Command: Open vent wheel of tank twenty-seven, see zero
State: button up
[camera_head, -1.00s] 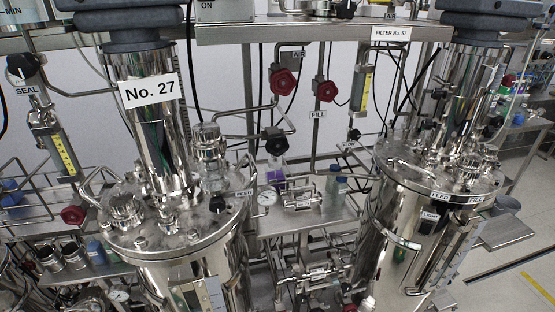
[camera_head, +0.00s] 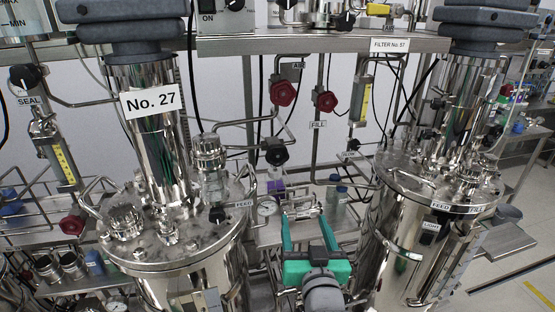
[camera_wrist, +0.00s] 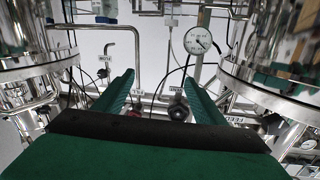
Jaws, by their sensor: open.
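Tank twenty-seven (camera_head: 215,270) is a shiny steel vessel at left, its column bearing the sign "No. 27" (camera_head: 152,101). A round white gauge (camera_head: 267,208) sits beside its lid; its reading is too small to tell. The wrist view shows a white dial gauge (camera_wrist: 198,40) with a dark needle, figures unreadable. My gripper (camera_head: 307,232) has green fingers, spread and empty, between the two tanks. In the wrist view, a dark round knob (camera_wrist: 179,112) shows beyond and between the fingers.
Red wheels labelled air (camera_head: 283,93) and fill (camera_head: 325,102) hang behind; another red wheel (camera_head: 72,225) is at left. A black knob (camera_head: 276,155) is on the piping. A second steel tank (camera_head: 400,240) stands close at right. Clear floor (camera_head: 500,285) lies far right.

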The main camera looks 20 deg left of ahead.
aim_at(278, 159)
jog(key=a+r+n+y, duration=0.2)
jog(key=a+r+n, duration=0.15)
jog(key=r, duration=0.85)
jog(key=shift+m+g+y, duration=0.25)
jog(key=shift+g+y, duration=0.05)
jog(key=shift+g, duration=0.2)
jog(key=x, duration=1.1)
jog(key=shift+s+a+r, duration=0.15)
jog(key=shift+s+a, duration=0.1)
jog(key=c, duration=1)
